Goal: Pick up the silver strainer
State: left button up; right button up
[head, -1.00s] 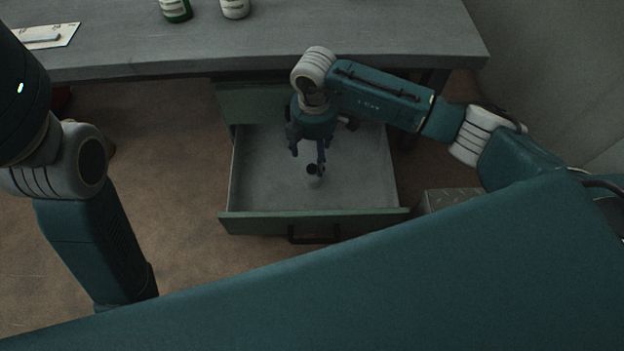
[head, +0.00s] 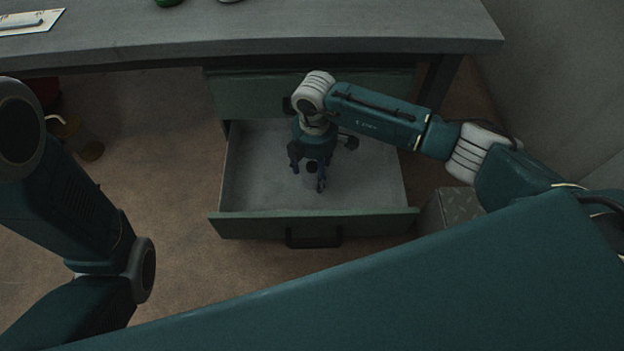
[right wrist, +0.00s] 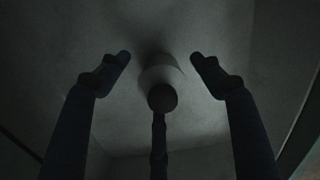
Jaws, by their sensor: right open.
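My left gripper is out of view; only part of the left arm shows.
The drawer sits under a grey desk (head: 300,42), with a handle (head: 313,237) on its front. A metal box (head: 450,208) stands right of the drawer. The drawer floor around the gripper looks clear.

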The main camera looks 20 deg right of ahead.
jog(key=c, duration=1.3)
jog(key=shift+r, duration=0.1)
